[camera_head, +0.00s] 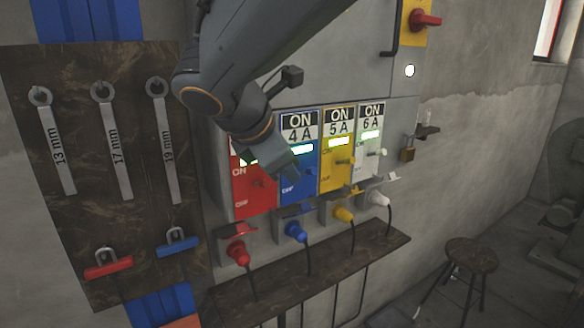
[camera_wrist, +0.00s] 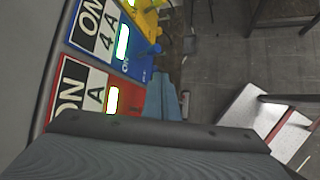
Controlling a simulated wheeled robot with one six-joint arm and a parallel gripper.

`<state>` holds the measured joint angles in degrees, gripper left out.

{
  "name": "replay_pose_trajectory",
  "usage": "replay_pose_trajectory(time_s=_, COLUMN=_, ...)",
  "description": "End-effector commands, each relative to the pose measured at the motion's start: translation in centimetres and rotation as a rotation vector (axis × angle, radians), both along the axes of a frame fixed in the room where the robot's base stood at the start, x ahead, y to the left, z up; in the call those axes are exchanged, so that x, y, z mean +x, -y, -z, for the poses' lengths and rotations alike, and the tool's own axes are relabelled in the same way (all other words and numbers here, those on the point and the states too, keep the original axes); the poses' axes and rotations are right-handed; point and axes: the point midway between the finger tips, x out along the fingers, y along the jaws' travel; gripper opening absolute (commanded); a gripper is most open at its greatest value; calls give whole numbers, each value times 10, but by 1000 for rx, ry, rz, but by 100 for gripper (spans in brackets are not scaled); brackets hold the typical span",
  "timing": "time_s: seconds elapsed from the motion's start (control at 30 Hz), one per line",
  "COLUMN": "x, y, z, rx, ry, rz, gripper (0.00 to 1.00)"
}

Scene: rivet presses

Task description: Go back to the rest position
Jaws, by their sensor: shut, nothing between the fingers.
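My gripper (camera_head: 292,174) is shut and empty, in front of the red and blue breakers. In the wrist view its closed fingers (camera_wrist: 164,98) show beside the red breaker (camera_wrist: 118,92). In the head view the red breaker (camera_head: 243,200) is partly hidden by my arm. The blue 4 A breaker (camera_head: 312,178), yellow 5 A breaker (camera_head: 334,180) and white 6 A breaker (camera_head: 367,165) stand to its right. Their signs read ON and green lights show on them. I cannot tell whether the fingers touch any breaker.
Red (camera_head: 238,252), blue (camera_head: 297,232), yellow (camera_head: 343,213) and white (camera_head: 378,198) plugs sit below the breakers, above a wooden shelf (camera_head: 330,262). A stool (camera_head: 471,255) stands lower right.

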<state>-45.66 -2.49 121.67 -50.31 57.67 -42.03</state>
Motion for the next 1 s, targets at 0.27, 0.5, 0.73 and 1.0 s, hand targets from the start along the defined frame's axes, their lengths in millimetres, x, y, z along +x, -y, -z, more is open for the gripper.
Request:
replay_pose_trajectory(time_s=0.27, x=-15, y=77, z=89, rx=269, ry=-120, rz=411, gripper=0)
replay_pose_trajectory(time_s=0.5, x=-53, y=149, z=172, rx=618, ry=-157, rz=1022, gripper=0)
replay_pose_trajectory(time_s=0.73, x=-85, y=196, z=219, rx=885, ry=-83, rz=1576, gripper=0)
replay_pose_trajectory(time_s=1.0, x=-99, y=215, z=236, rx=997, ry=-13, rz=1834, gripper=0)
